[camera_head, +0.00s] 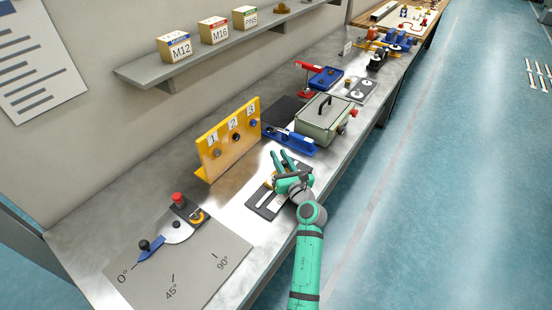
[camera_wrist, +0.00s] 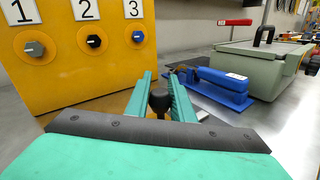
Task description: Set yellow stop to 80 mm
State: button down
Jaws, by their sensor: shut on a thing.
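A dark plate (camera_head: 262,206) with light slots lies flat on the bench, partly hidden behind my gripper. A small patch of yellow (camera_head: 268,184) shows beside the gripper and seems to belong to the yellow stop; most of it is covered. My green gripper (camera_head: 284,165) is low over the plate's far end. In the wrist view its two fingers (camera_wrist: 162,96) stand on either side of a black round knob (camera_wrist: 159,101) and are shut on it. The stop's body under the knob and any scale marks are hidden or too small to read.
A yellow panel (camera_head: 228,143) numbered 1 to 3 stands behind and left. A blue clamp-like fixture (camera_head: 289,142) and a grey-green box (camera_head: 323,120) are beyond the gripper. A grey angle plate (camera_head: 187,266) with a blue lever lies at the near left.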

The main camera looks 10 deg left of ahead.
aim_at(285, 167)
jog(key=c, duration=1.6)
grip_release()
jog(key=shift+o, duration=0.2)
jog(key=v, duration=1.1)
jog(key=shift+w+d+f, duration=0.1)
